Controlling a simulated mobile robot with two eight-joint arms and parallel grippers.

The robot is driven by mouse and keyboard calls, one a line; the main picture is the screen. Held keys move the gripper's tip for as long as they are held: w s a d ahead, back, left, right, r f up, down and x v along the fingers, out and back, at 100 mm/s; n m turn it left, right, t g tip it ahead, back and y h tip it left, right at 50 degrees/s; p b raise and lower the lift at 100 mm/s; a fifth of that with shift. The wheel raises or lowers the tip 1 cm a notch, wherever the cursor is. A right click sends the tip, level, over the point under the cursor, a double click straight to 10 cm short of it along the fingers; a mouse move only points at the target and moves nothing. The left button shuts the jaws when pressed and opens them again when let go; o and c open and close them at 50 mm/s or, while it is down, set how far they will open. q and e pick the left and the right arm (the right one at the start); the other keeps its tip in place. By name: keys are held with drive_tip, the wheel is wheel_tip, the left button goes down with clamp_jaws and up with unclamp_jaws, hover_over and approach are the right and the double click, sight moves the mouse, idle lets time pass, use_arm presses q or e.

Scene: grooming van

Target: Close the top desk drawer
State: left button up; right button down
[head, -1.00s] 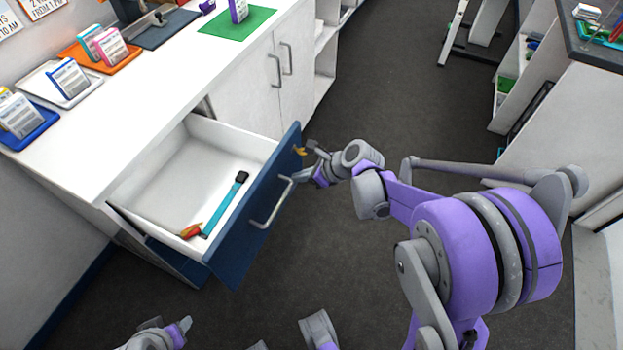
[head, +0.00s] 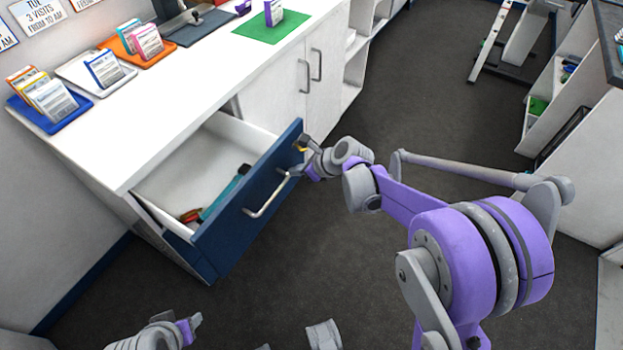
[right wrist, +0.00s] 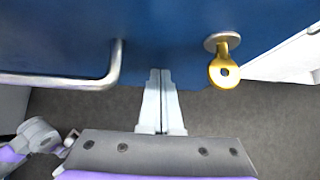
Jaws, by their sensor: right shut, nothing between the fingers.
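The top desk drawer (head: 252,202) has a blue front and is partly open, pulled out from under the white counter. Its silver bar handle (head: 268,198) also shows in the right wrist view (right wrist: 75,82). A gold key-like piece (right wrist: 224,72) sits on the front to the right of the handle. My right gripper (right wrist: 160,78) is shut and empty, its tips at the blue front between the handle and the gold piece. It appears to touch the front. My left gripper (head: 194,323) is low at the bottom left of the head view, away from the drawer; its fingers are unclear.
A teal-and-black tool (head: 224,192) and a red item (head: 190,215) lie in the drawer. The white counter (head: 185,95) holds card trays and a green mat (head: 262,30). Closed cabinet doors (head: 300,75) stand beyond.

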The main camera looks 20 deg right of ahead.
drive_tip(key=w+a+b, duration=0.1)
drive_tip(key=w+a, duration=1.3)
drive_tip(key=w, duration=0.4)
drive_tip(key=shift+w+a, duration=0.2)
drive_tip(key=shift+w, duration=0.05)
drive_tip(key=shift+r, duration=0.15)
